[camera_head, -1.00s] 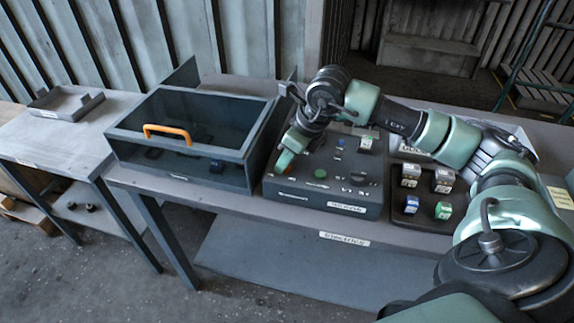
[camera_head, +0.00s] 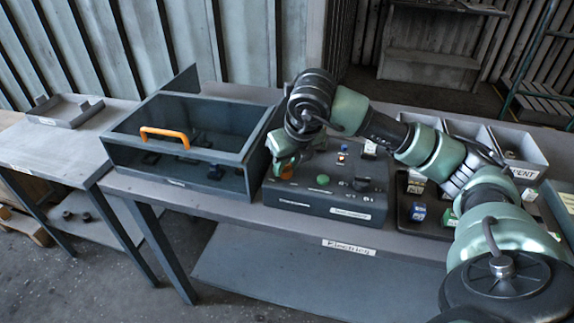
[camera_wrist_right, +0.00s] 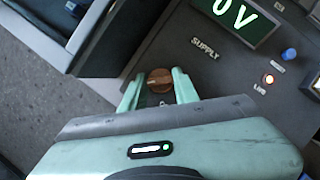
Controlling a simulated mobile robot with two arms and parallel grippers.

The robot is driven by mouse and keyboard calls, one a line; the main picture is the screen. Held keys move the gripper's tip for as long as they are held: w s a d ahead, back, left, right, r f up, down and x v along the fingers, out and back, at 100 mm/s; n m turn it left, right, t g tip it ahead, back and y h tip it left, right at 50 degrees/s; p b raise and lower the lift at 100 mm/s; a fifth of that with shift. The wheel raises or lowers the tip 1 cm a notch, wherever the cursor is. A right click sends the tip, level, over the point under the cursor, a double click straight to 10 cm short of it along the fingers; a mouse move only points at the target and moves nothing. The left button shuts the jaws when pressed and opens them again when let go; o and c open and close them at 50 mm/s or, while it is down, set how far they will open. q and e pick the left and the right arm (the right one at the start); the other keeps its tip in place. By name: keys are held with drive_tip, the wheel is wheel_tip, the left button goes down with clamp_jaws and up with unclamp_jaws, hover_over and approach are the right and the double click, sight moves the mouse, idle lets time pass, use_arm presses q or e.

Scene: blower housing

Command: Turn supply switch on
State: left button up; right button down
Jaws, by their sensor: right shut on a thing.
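The supply switch (camera_wrist_right: 160,80) is a brown-orange round knob beside the SUPPLY label (camera_wrist_right: 205,48) in the right wrist view. My right gripper (camera_wrist_right: 158,88) is shut on it, one finger on each side. In the head view my right gripper (camera_head: 285,165) is at the left part of the dark control box (camera_head: 330,205), and the arm hides some of the panel. A green-lit display (camera_wrist_right: 238,18), cut by the frame edge, appears to read 0 V. My left gripper is not in view.
A glass-lidded case (camera_head: 180,165) with an orange handle (camera_head: 165,132) stands close on the left. Bins and colored blocks (camera_head: 418,211) are at right.

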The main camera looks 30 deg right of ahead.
drive_tip(key=shift+r, duration=0.1)
drive_tip(key=c, duration=1.1)
unclamp_jaws()
drive_tip(key=v, duration=0.7)
drive_tip(key=shift+s+r+b, duration=0.2)
drive_tip(key=shift+r+b, duration=0.1)
drive_tip(key=shift+b, duration=0.1)
